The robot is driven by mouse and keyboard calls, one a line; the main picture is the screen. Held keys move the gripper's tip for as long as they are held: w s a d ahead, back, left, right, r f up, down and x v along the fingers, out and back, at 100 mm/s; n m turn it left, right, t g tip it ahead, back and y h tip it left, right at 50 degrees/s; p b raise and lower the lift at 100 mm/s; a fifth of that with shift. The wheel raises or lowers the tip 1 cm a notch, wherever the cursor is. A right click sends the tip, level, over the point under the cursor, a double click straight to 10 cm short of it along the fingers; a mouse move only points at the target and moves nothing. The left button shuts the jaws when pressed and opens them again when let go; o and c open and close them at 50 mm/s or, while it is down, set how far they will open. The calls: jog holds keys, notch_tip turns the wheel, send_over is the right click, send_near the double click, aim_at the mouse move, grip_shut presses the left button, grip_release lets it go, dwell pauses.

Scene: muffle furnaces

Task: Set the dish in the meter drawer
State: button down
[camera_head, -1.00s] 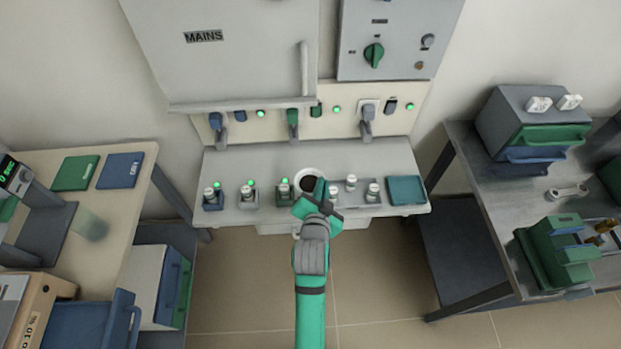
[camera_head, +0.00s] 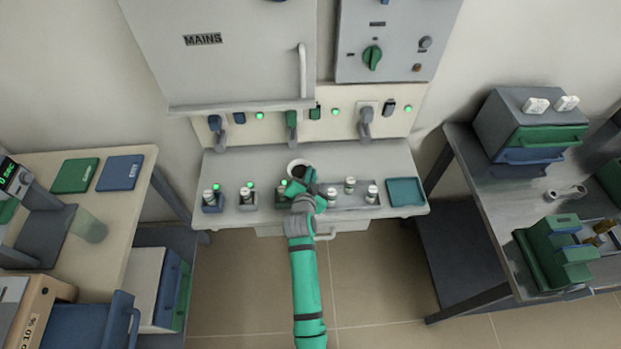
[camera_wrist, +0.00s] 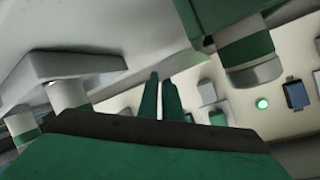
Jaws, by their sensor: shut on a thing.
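The dish (camera_head: 297,163) is a small white round bowl with a dark inside. It shows in the head view at the middle of the central bench, partly hidden by my gripper. My gripper (camera_head: 303,177) is shut at its near edge; I cannot tell how far it is above the bench. In the wrist view my green fingers (camera_wrist: 162,80) are nearly together, and the dish cannot be made out there. A meter with a lit display (camera_head: 14,177) stands at the far left. A drawer with a handle (camera_head: 326,235) is under the central bench. No label marks the meter drawer.
Several small capped holders (camera_head: 246,196) stand in a row along the bench near my gripper. A teal tray (camera_head: 405,191) lies at the bench's right end. Levers (camera_head: 365,122) jut from the panel behind. Side tables stand left (camera_head: 122,215) and right (camera_head: 487,215).

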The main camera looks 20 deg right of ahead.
notch_tip(320, 180, down, 3)
jog(key=shift+r, duration=0.2)
jog(key=c, duration=2.2)
grip_release()
